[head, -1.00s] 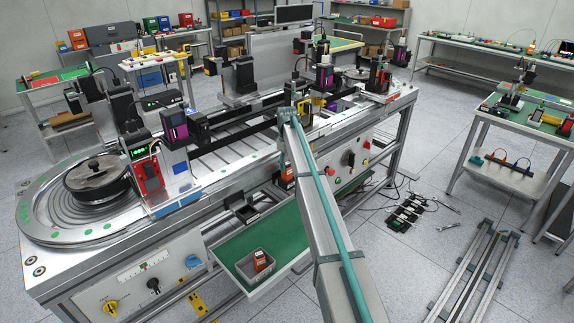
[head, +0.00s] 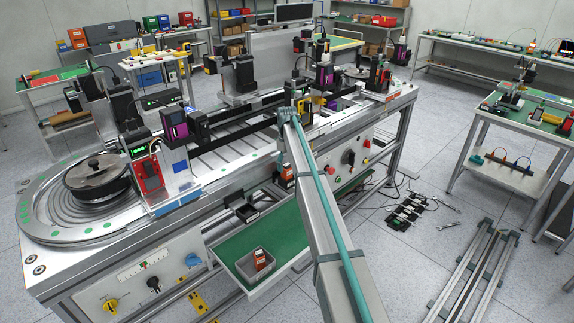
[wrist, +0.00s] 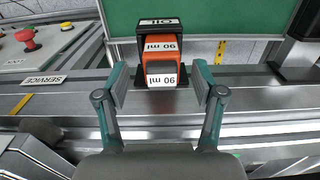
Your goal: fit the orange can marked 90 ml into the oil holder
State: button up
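The orange can marked 90 ml (wrist: 160,48) is ahead of my gripper in the wrist view, its labels upside down. It stands at the black oil holder (wrist: 160,23), whose white OIL label shows above it. I cannot tell how deeply the can sits in the holder. My gripper (wrist: 159,83) is open, with one finger on each side of the can's near part and visible gaps between. In the head view an orange patch shows beside my arm at the machine's front; my gripper is hidden there.
A grey bin (head: 244,268) holding another orange-and-dark item stands on the green shelf (head: 226,247). A black open bracket (head: 243,208) is left of my arm. A red button (wrist: 29,42) and a SERVICE label (wrist: 43,79) are at the left in the wrist view.

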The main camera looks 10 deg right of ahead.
notch_tip(320, 180, up, 12)
dwell(0.7)
jog(key=s+f+m, duration=0.2)
jog(key=s+f, duration=0.9)
jog(key=f, duration=0.1)
jog(key=s+f+m, duration=0.2)
jog(key=s+f, duration=0.9)
jog(key=f, duration=0.2)
jog(key=s+f+m+g, duration=0.1)
jog(key=s+f, duration=1)
jog(key=f, duration=0.2)
jog(key=shift+s+f+m, duration=0.15)
jog(key=shift+s+m, duration=0.15)
jog(key=shift+m, duration=0.1)
jog(key=s+f+g, duration=0.2)
jog(key=s+f, duration=0.2)
jog(key=s, duration=1)
jog(key=s+f+g, duration=0.2)
jog(key=s+f, duration=0.2)
jog(key=s, duration=1.1)
jog(key=s+f+m+g, duration=0.1)
jog(key=s+f, duration=0.3)
jog(key=s, duration=1.1)
jog(key=shift+s+f+g, duration=0.15)
jog(key=shift+f+g, duration=0.25)
